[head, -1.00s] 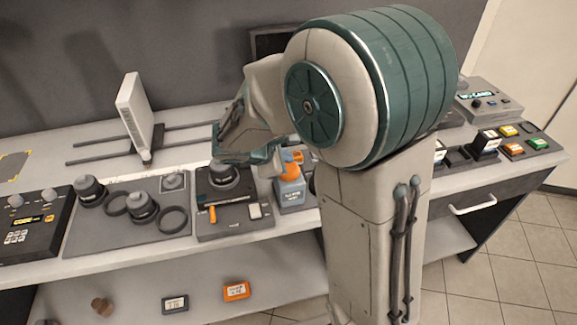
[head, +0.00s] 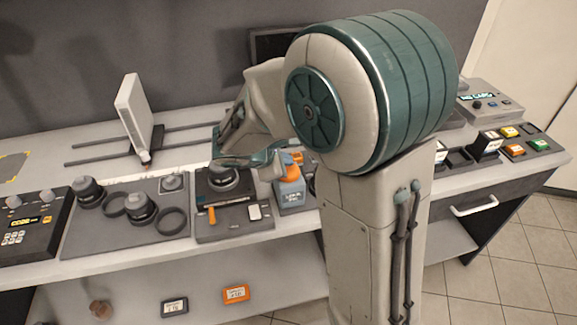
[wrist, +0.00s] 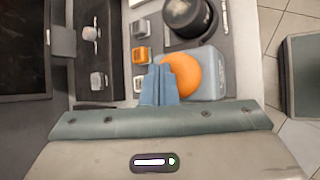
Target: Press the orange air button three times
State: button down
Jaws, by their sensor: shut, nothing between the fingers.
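The orange air button (head: 291,174) is a rounded dome on top of a small blue-grey box (head: 291,198) near the front edge of the bench. In the wrist view the orange dome (wrist: 184,76) sits just right of my fingers, on its pale blue box (wrist: 212,84). My gripper (wrist: 161,72) is shut and empty, its two blue fingers together. The fingers overlap the dome's left edge in the wrist view; I cannot tell whether they touch it. In the head view my gripper (head: 268,172) is close beside the button's left side.
A dark panel with a round black knob (head: 222,178) stands left of the box. Further left are a mat with lens rings (head: 141,207) and a black keypad unit (head: 32,225). A white upright panel (head: 136,110) stands behind. Coloured buttons (head: 515,149) sit at the far right.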

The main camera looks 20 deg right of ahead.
jog(key=shift+f+b, duration=0.45)
jog(key=shift+f, duration=0.05)
jog(key=shift+r, duration=0.15)
dwell(0.5)
jog(key=shift+r+p, duration=0.9)
jog(key=shift+r, duration=0.2)
jog(key=shift+r+p, duration=1.85)
jog(key=shift+r, duration=0.7)
jog(key=shift+f, duration=0.1)
